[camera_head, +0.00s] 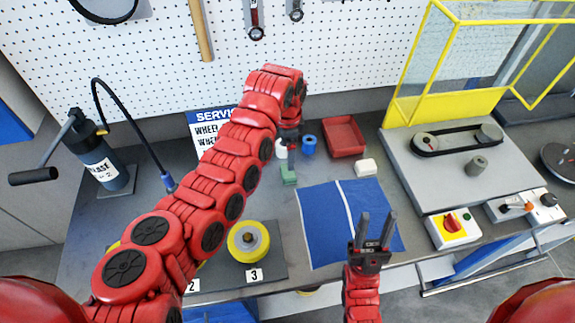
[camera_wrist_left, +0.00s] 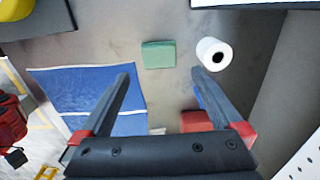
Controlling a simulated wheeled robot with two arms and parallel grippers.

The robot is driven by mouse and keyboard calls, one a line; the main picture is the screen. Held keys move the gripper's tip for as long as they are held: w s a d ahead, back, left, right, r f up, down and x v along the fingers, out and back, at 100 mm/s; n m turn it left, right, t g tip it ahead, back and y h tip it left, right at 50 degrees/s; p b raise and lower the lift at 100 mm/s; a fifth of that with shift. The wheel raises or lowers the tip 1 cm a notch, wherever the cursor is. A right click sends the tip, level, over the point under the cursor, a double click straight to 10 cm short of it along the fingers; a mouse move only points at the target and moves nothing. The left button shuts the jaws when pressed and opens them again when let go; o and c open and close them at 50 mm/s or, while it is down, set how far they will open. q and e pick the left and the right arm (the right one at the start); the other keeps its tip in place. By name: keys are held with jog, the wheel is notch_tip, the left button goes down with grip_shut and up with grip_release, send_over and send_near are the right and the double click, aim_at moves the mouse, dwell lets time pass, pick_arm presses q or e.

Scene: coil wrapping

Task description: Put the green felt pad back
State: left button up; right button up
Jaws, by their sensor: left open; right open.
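The green felt pad (camera_head: 289,178) lies on the grey bench, left of the blue cloth's far edge. In the left wrist view the pad (camera_wrist_left: 158,54) is a flat green square just beyond and between my open fingertips, apart from them. My left gripper (camera_wrist_left: 161,75) is open and empty, pointing down over the bench; in the head view it is partly hidden by its own wrist. My right gripper (camera_head: 378,214) is open and empty over the near right part of the blue cloth.
A white roll (camera_wrist_left: 213,53) stands close beside the pad. A blue roll (camera_head: 308,146), red tray (camera_head: 343,135) and white block (camera_head: 365,167) are nearby. The blue cloth (camera_head: 320,220) lies right of a dark board with a yellow spool (camera_head: 248,241). A yellow-guarded belt machine (camera_head: 440,165) stands right.

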pick_arm(q)
notch_tip(320, 180, up, 3)
jog(key=shift+r+b, duration=0.1)
jog(key=shift+b, duration=0.2)
